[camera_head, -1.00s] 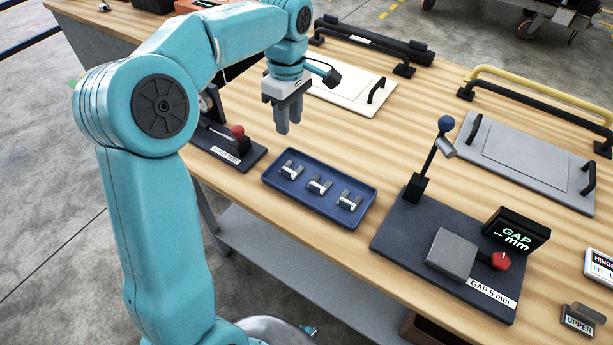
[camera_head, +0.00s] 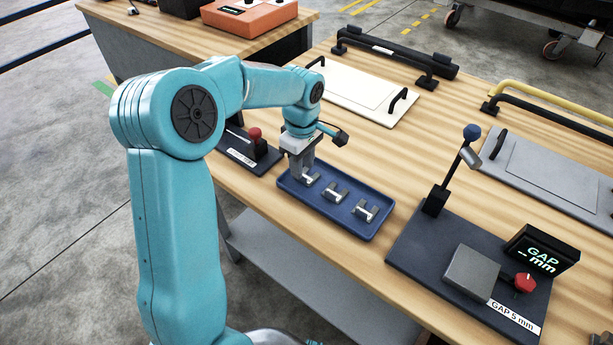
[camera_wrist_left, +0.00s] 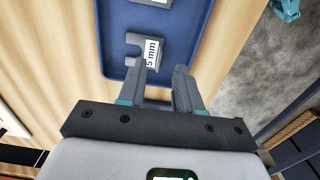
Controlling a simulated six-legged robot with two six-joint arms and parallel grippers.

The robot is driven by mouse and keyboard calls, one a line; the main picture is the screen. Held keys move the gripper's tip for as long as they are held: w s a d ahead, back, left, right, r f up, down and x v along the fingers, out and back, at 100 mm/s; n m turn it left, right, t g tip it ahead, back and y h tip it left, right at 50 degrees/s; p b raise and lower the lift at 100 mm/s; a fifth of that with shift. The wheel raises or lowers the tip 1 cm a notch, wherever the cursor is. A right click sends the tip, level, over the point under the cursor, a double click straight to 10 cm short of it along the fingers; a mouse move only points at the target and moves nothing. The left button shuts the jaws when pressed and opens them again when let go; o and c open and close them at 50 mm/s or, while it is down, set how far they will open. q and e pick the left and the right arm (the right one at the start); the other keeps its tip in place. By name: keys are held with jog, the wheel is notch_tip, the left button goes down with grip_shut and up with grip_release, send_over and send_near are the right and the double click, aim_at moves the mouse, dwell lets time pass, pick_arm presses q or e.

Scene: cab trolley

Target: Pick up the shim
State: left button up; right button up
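Three small grey metal shims with white labels lie in a row in a blue tray (camera_head: 347,219) on the wooden bench. My left gripper (camera_head: 301,174) points down at the tray's left end, at the leftmost shim (camera_head: 313,181), and partly hides it. In the left wrist view, a shim (camera_wrist_left: 147,47) marked "5 mm" lies just ahead of my left gripper (camera_wrist_left: 165,72). Its fingers are apart with nothing seen between them; whether they touch the shim is unclear. The middle shim (camera_head: 335,192) and the right shim (camera_head: 367,211) lie clear. My right gripper is out of view.
A dark gap gauge base (camera_head: 415,252) with a blue-knobbed lever, a red knob and a "GAP -- mm" display stands right of the tray. A dark fixture with a red knob (camera_head: 255,134) stands close on the left. White (camera_head: 355,92) and grey (camera_head: 560,170) panels lie behind.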

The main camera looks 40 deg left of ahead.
aim_at(307, 173)
pick_arm(q)
jog(key=f, duration=0.3)
jog(key=shift+a, duration=0.25)
jog(key=shift+d+f, duration=0.1)
jog(key=shift+f, duration=0.2)
grip_shut()
